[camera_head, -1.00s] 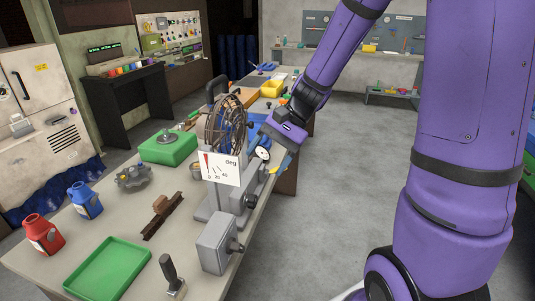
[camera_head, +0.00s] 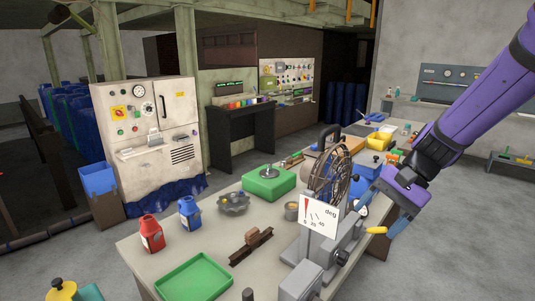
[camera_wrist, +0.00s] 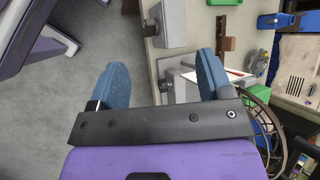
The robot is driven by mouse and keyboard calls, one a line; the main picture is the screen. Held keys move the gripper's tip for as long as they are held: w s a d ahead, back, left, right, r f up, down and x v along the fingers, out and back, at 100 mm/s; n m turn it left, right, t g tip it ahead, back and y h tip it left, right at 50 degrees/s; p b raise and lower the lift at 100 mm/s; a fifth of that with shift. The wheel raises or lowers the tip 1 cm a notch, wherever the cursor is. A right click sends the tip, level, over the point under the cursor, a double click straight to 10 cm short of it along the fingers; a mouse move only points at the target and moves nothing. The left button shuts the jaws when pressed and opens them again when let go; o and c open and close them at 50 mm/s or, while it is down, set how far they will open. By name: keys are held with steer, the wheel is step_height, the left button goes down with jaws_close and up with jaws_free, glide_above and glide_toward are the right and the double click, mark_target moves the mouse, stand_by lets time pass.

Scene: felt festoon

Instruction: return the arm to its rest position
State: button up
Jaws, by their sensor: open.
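My arm is purple and reaches in from the upper right of the head view. The grey machine and part of the bench show beyond the fingers. Whether a finger touches the machine I cannot tell.
On the bench are a green tray (camera_head: 195,277), a red bottle (camera_head: 151,235), a blue bottle (camera_head: 189,213), a green box (camera_head: 269,183) and a yellow bin (camera_head: 379,140). A white cabinet (camera_head: 145,130) stands behind at left. Open grey floor (camera_head: 450,240) lies right of the bench.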

steer(key=s+d+r+n+t+h, duration=0.2)
steer(key=s+r+n+t+h, duration=0.1)
steer(key=s+r, duration=0.3)
steer(key=s+d+r+n+t+h, duration=0.2)
steer(key=s+r+n+t+h, duration=0.1)
steer(key=s+r, duration=0.3)
steer(key=shift+s+d+r+n+t+h, duration=0.25)
steer(key=shift+s+n+t+h, duration=0.35)
steer(key=shift+s, duration=0.5)
steer(key=shift+f+g, duration=0.1)
steer(key=shift+g, duration=0.2)
